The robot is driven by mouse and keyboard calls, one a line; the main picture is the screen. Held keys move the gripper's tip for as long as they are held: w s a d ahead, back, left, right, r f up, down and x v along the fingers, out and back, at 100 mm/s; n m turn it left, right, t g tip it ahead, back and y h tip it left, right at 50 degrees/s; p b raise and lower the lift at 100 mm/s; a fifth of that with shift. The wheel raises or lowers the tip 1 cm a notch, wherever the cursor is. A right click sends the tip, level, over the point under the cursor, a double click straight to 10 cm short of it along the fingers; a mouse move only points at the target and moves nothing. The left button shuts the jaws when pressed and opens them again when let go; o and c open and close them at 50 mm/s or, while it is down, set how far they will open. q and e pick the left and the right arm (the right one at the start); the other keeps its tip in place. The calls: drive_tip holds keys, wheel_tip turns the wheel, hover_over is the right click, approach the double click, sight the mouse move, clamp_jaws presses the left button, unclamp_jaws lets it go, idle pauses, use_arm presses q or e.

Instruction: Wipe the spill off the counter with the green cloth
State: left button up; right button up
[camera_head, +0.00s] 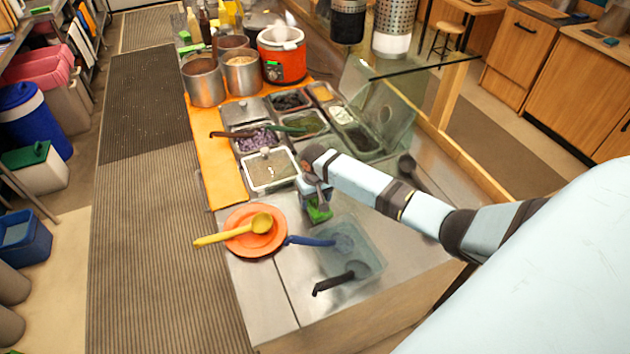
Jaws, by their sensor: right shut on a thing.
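My right arm reaches in from the right. My right gripper (318,200) is low over the metal counter (262,292), just below the topping trays. It is shut on the green cloth (319,214), which shows as a small bunched patch under the fingers. The cloth looks to be at or close to the counter surface; I cannot tell if it touches. I cannot make out a spill; the gripper and cloth hide part of the counter. My left gripper is not in view.
An orange plate (256,242) with a yellow ladle (235,229) lies left of the cloth. A clear container (350,262) with a blue-handled ladle (312,241) and a dark-handled utensil (333,284) is just below. Topping trays (270,169) and metal pots (203,82) stand behind.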

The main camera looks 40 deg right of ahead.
drive_tip(key=shift+r, duration=2.4)
